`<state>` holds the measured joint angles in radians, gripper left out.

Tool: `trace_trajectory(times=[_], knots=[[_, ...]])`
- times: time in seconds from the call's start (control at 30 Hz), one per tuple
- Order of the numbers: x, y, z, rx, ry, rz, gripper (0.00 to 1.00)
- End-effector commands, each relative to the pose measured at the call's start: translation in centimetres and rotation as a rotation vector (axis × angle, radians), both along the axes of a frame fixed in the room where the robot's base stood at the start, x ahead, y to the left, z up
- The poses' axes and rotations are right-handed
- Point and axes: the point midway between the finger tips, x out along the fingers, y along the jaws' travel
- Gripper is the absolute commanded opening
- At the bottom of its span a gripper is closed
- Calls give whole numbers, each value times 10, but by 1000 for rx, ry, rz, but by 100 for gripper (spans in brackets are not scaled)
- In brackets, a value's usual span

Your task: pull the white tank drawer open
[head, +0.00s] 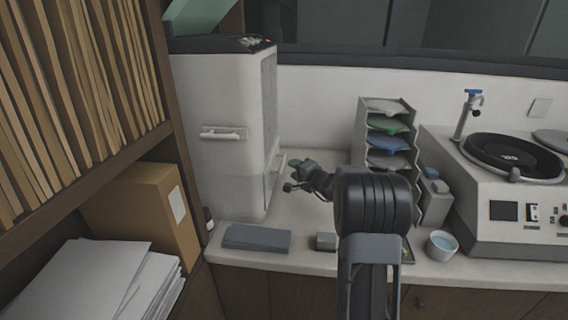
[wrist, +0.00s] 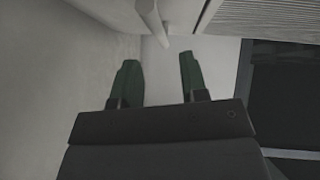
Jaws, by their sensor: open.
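A tall white machine (head: 225,175) stands on the counter at left. Its right side has a low white drawer front (head: 272,174), which I take to be the tank drawer. A pale bar-shaped handle (wrist: 152,20) shows at the top of the wrist view. My gripper (head: 292,177) is beside the machine's lower right side; its dark green fingers also show in the wrist view (wrist: 157,65). They are open and empty, with the bar just beyond the tips, roughly between them. I cannot tell if a finger touches it. How far the drawer is out is unclear.
Another white handle (head: 222,133) is on the machine's left-hand face. A grey flat box (head: 256,238) lies at the counter's front edge. A rack of coloured trays (head: 362,125) and a white cup (head: 442,245) stand to the right. Shelves with folders are at left.

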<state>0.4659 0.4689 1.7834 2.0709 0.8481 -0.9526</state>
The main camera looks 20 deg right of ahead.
Motion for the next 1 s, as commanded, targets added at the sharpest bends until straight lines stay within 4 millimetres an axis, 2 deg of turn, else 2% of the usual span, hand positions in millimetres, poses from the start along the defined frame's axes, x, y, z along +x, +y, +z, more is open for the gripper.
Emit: trace_trajectory(times=[0.2,0.4,0.87,1.0], knots=[[35,11,-5,1,3,3,40],[55,15,-7,1,1,1,40],[62,17,-9,1,0,1,40],[62,17,-9,1,0,1,28]])
